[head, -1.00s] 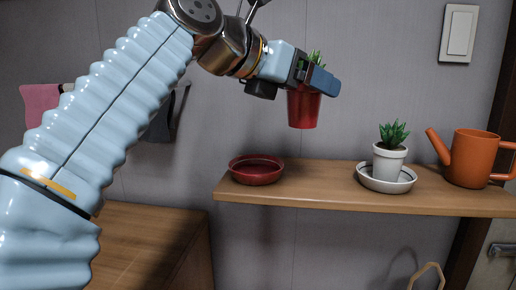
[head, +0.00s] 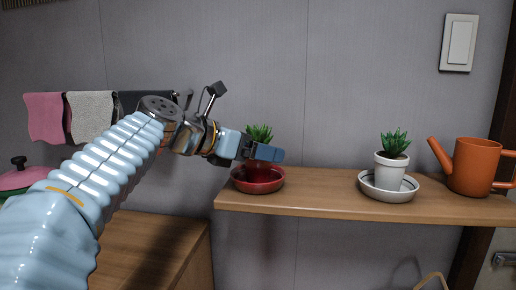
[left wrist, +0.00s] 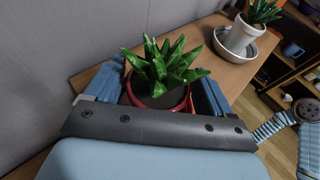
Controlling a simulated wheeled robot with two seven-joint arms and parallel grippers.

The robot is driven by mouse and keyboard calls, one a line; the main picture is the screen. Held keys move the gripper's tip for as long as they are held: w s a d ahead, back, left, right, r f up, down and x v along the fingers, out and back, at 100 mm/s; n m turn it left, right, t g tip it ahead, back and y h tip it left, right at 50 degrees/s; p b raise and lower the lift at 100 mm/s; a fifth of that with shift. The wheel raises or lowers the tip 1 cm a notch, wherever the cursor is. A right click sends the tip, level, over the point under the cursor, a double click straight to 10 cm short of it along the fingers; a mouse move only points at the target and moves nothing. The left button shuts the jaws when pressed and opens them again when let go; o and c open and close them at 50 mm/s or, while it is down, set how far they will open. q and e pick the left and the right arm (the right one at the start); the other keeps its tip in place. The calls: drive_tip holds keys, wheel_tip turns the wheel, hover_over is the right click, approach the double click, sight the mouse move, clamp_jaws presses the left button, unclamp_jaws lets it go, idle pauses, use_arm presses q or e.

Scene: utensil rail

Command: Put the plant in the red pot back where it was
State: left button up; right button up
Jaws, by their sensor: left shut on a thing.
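The plant in the red pot (head: 259,133) is at the left end of the wooden shelf, inside or just above the red saucer (head: 258,187). The gripper hides most of the pot, so I cannot tell whether its base touches the saucer. My left gripper (head: 263,153) is shut on the red pot, its fingers on either side. In the left wrist view the green leaves (left wrist: 165,66) and the red rim stand between the blue fingers, looking upright. My right gripper is not in the head view; a piece of my other arm shows at the right of the left wrist view.
A white pot with a plant (head: 391,165) stands in a white saucer (head: 376,193) farther right on the shelf (head: 320,203). An orange watering can (head: 475,167) is beyond it. The shelf between the two saucers is clear. Towels (head: 90,116) hang at the left.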

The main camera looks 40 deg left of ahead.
use_arm(q)
drive_tip(key=shift+f, duration=0.1)
drive_tip(key=o, duration=1.2)
drive_tip(key=shift+s+r, duration=0.25)
drive_tip(key=v, duration=1.1)
drive_tip(key=shift+s+a, duration=0.15)
drive_tip(key=shift+s, duration=0.05)
